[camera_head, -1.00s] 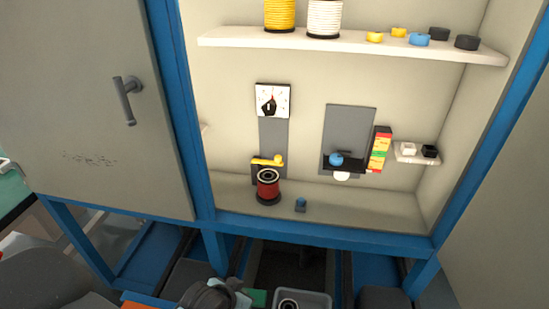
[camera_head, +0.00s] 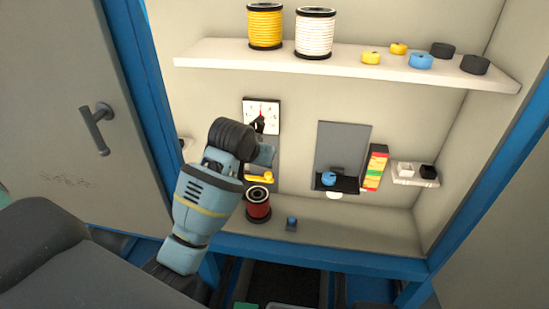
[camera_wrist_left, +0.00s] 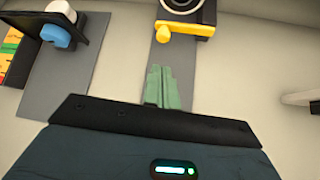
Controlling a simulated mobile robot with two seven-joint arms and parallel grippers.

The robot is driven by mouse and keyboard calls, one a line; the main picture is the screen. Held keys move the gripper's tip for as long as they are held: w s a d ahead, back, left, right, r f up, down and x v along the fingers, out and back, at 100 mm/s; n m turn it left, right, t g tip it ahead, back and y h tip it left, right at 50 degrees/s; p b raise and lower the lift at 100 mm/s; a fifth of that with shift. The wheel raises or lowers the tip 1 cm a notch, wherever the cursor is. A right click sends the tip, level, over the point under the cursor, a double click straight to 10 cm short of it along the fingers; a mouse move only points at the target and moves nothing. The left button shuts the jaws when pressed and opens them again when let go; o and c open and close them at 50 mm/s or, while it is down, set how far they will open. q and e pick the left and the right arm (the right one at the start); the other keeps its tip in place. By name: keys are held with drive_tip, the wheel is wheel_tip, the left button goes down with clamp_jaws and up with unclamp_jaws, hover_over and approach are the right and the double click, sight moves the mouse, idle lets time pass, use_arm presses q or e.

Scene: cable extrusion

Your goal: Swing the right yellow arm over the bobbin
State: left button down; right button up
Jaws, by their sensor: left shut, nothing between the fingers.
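The yellow arm (camera_head: 258,177) is a short bar with a round knob on a grey wall plate in the cabinet. It lies roughly level, behind and above the red bobbin (camera_head: 258,207), which stands upright on the cabinet floor. My left gripper (camera_head: 265,155) is in front of the wall plate, between the dial and the yellow arm, and partly hides the plate. In the left wrist view its green fingers (camera_wrist_left: 161,72) are together and empty, apart from the yellow arm (camera_wrist_left: 185,30). The bobbin's top (camera_wrist_left: 188,9) is cut off there. My right gripper is out of view.
A dial (camera_head: 261,113) sits above on the wall. A second grey panel (camera_head: 341,146) with a black bracket and a blue knob (camera_head: 328,178) is to the right. A small blue piece (camera_head: 291,223) stands by the bobbin. An upper shelf (camera_head: 340,66) holds spools.

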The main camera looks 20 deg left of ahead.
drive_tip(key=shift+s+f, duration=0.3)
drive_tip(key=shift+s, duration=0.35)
use_arm(q)
drive_tip(key=shift+x, duration=4.95)
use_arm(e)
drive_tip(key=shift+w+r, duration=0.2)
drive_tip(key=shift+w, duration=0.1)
use_arm(q)
drive_tip(key=shift+w, duration=0.15)
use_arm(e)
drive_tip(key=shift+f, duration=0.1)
